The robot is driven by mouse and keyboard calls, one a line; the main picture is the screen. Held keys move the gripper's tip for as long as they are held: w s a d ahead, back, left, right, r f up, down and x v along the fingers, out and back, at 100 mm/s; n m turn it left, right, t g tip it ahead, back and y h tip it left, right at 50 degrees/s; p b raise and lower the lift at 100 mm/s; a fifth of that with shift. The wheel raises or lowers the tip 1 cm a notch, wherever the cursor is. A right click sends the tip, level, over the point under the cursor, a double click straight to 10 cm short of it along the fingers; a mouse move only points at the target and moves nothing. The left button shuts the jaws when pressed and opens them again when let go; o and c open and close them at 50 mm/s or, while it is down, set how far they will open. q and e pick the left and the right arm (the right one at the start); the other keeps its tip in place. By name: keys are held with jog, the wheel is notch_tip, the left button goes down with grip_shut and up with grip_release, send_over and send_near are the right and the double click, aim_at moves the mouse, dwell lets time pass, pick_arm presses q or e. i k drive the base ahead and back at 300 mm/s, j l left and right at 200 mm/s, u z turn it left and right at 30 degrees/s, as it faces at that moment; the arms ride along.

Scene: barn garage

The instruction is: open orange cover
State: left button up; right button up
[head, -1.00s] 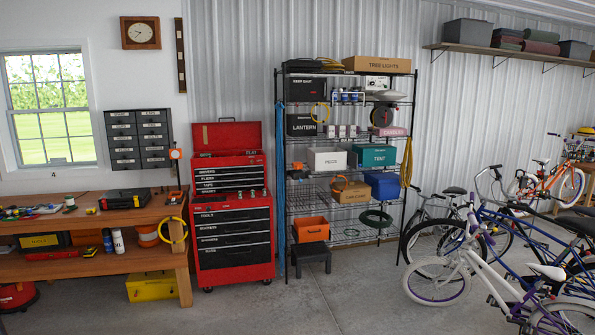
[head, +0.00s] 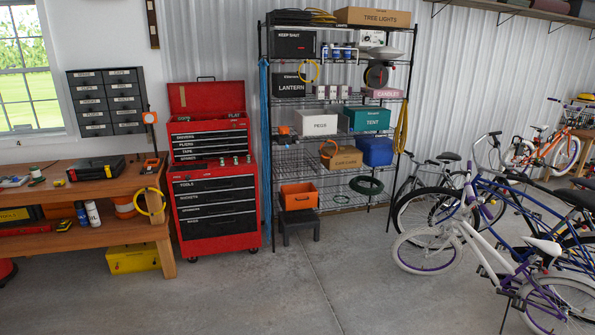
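Neither of my grippers is in view. I cannot tell for sure which thing is the orange cover. An orange box (head: 299,196) with a dark front mark sits low at the left end of the wire shelf rack, just above a small dark stool (head: 297,226). A small orange item (head: 285,132) lies on a middle shelf of the rack. An orange-based item (head: 152,164) stands at the right end of the workbench. Whether any of these has a cover that is open or shut is too small to tell.
A red tool chest (head: 213,197) with its top lid raised stands between the wooden workbench (head: 110,186) and the wire shelf rack (head: 336,208). Bicycles (head: 470,240) fill the right side. The concrete floor (head: 270,295) in front is clear.

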aim_at(281, 129)
jog(key=i+l+z, duration=0.25)
jog(key=i, duration=0.8)
jog(key=i+z, duration=0.25)
jog(key=i, duration=0.8)
